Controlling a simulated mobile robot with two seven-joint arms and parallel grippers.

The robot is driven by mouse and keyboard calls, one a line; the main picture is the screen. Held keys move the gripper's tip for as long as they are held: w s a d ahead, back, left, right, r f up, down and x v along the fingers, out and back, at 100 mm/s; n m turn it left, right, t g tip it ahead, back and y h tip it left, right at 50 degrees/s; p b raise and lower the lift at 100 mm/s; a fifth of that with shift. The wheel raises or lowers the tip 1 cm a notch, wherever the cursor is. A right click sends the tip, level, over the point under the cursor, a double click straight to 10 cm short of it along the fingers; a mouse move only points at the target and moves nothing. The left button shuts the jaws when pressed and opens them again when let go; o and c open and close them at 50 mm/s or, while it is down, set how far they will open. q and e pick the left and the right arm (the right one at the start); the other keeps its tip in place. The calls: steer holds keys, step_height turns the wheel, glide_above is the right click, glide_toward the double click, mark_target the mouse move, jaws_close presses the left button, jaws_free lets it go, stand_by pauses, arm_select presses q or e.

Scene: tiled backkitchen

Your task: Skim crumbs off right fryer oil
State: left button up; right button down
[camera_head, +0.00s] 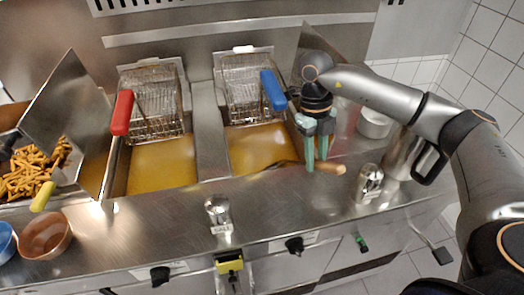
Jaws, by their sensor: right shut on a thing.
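The right fryer vat (258,148) holds golden oil, with a wire basket (245,90) with a blue handle hung at its back. My right gripper (316,160) is beside the vat's right front corner, fingers pointing down, shut on a skimmer. The skimmer's wooden handle (334,168) sticks out to the right of the fingers. Its dark metal part (285,164) reaches left over the front edge of the vat; how deep it sits is unclear. Separate crumbs on the oil are too small to make out. My left gripper is not in view.
The left vat (162,165) has oil and a basket with a red handle (122,112). Fries lie in a tray (32,180) at far left. Shakers (218,215) (369,184), a steel jug (405,157) and bowls (46,235) stand on the counter. Front counter is partly clear.

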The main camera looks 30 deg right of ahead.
steer(key=shift+r, duration=0.1)
steer(key=shift+s+r, duration=0.1)
steer(key=shift+s, duration=0.2)
steer(key=r+p, duration=0.2)
steer(key=r, duration=0.1)
steer(key=shift+s+r+p, duration=0.1)
steer(key=shift+s+p, duration=0.1)
steer(key=shift+p, duration=0.1)
steer(key=shift+s+a+r, duration=0.1)
steer(key=shift+s+r, duration=0.15)
steer(key=shift+r, duration=0.9)
steer(key=shift+s+a+r, duration=0.1)
steer(key=shift+s+r, duration=0.1)
steer(key=shift+r, duration=0.95)
steer(key=shift+s, duration=0.1)
steer(key=s+r+t, duration=0.1)
steer(key=s+r, duration=0.3)
steer(key=s, duration=0.1)
steer(key=shift+s+a+t, duration=0.3)
steer(key=shift+s, duration=0.05)
